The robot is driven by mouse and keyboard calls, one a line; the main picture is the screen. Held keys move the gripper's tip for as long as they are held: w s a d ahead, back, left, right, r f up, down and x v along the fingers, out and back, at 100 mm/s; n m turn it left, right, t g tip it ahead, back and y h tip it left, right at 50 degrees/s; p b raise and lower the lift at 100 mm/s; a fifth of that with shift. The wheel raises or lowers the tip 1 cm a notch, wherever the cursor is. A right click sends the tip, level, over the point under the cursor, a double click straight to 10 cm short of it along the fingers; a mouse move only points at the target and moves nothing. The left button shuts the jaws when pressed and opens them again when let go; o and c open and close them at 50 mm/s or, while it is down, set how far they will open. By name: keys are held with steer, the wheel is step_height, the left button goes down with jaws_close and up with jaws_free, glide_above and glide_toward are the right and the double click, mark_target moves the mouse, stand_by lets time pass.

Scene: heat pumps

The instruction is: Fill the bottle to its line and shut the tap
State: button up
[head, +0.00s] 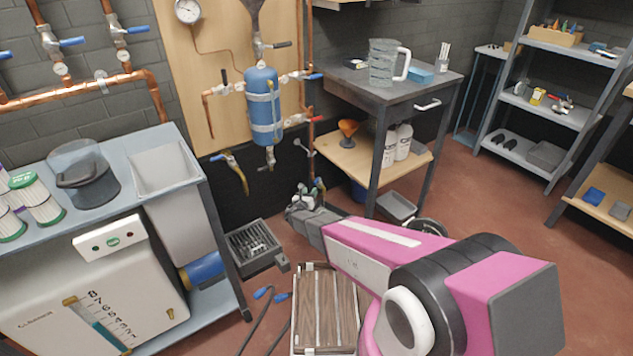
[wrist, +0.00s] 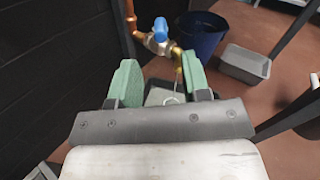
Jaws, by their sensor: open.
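In the wrist view my gripper (wrist: 159,70) is open, its two green fingers apart on either side of the tap's spout. The tap (wrist: 158,38) has a blue handle and a brass spout pointing down just beyond the fingers. Below the spout a thin pale streak and a pale ring (wrist: 174,98) show between the fingers, over a dark grey shape. I cannot tell whether the ring is the bottle's mouth. The bottle's line and water level do not show. In the head view my gripper (head: 303,203) is low below the copper pipe, partly hidden by my arm.
A dark blue bucket (wrist: 200,36) and a grey tray (wrist: 244,64) stand on the floor beyond the tap. A workbench (head: 425,85) with a clear jug (head: 383,65) is at right.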

mark_target(316, 180)
steer(key=x, duration=0.9)
steer(key=shift+w, duration=0.25)
steer(key=shift+c, duration=0.2)
jaws_close()
